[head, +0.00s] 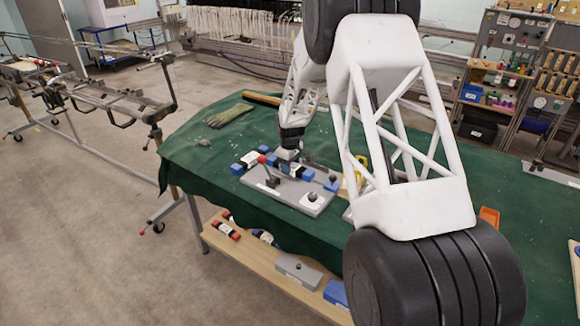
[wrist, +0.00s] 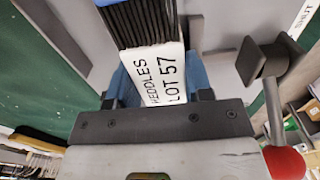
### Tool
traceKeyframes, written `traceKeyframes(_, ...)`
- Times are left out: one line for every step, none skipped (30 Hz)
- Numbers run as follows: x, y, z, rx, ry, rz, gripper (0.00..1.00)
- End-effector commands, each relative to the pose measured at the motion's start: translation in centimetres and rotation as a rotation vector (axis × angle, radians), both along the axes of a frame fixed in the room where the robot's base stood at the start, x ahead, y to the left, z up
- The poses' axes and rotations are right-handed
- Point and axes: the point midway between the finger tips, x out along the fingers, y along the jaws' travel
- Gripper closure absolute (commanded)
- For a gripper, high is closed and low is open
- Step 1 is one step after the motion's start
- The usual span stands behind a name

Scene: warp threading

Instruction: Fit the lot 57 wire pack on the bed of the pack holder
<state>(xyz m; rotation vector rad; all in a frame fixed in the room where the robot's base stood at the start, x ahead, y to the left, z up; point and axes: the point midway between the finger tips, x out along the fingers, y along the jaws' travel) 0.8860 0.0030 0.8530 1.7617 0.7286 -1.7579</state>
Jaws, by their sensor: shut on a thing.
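The lot 57 wire pack (wrist: 165,85) is between my gripper's jaws (wrist: 158,98) in the wrist view. It has dark wires, a white label reading "HEDDLES LOT 57" and blue parts. In the head view my gripper (head: 289,153) points down over the grey pack holder (head: 312,207) on the green-covered table. The gripper hides much of the pack there, and I cannot tell whether it touches the bed. In the wrist view a dark clamp piece (wrist: 262,57) and a red knob (wrist: 286,163) are right of the pack. A "SHUT" label (wrist: 299,20) shows beyond.
Another blue-ended pack (head: 248,161) lies left of the holder. A glove (head: 230,115) lies on the cloth (head: 195,140). A lower shelf (head: 250,255) carries a red-ended pack (head: 226,230), a grey block (head: 298,268) and blue items. My arm hides the table's middle.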

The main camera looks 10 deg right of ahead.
Motion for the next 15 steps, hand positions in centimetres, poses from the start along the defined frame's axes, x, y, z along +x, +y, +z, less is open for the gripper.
traceKeyframes(-0.16, 0.01, -0.37, 0.000, 0.004, 0.000, 0.91)
traceKeyframes(-0.17, 0.01, -0.38, 0.000, 0.004, 0.000, 0.91)
traceKeyframes(-0.18, 0.01, -0.40, 0.000, 0.006, 0.000, 0.91)
traceKeyframes(-0.18, 0.01, -0.41, 0.000, 0.006, 0.000, 0.91)
traceKeyframes(-0.18, 0.01, -0.42, 0.000, 0.006, 0.000, 0.91)
traceKeyframes(-0.20, 0.01, -0.43, 0.000, 0.006, 0.000, 0.91)
traceKeyframes(-0.20, 0.01, -0.44, 0.000, 0.006, 0.000, 0.49)
traceKeyframes(-0.21, 0.01, -0.45, 0.000, 0.006, 0.000, 0.44)
traceKeyframes(-0.22, 0.01, -0.47, 0.000, 0.006, 0.000, 0.38)
traceKeyframes(-0.23, 0.01, -0.48, 0.000, 0.007, 0.000, 0.33)
traceKeyframes(-0.24, 0.03, -0.49, 0.000, 0.007, 0.000, 0.29)
traceKeyframes(-0.27, 0.04, -0.51, 0.000, 0.007, 0.000, 0.24)
traceKeyframes(-0.27, 0.05, -0.53, 0.001, 0.008, 0.000, 0.24)
traceKeyframes(-0.28, 0.06, -0.54, 0.000, 0.008, 0.000, 0.24)
traceKeyframes(-0.30, 0.06, -0.56, 0.000, 0.008, 0.000, 0.24)
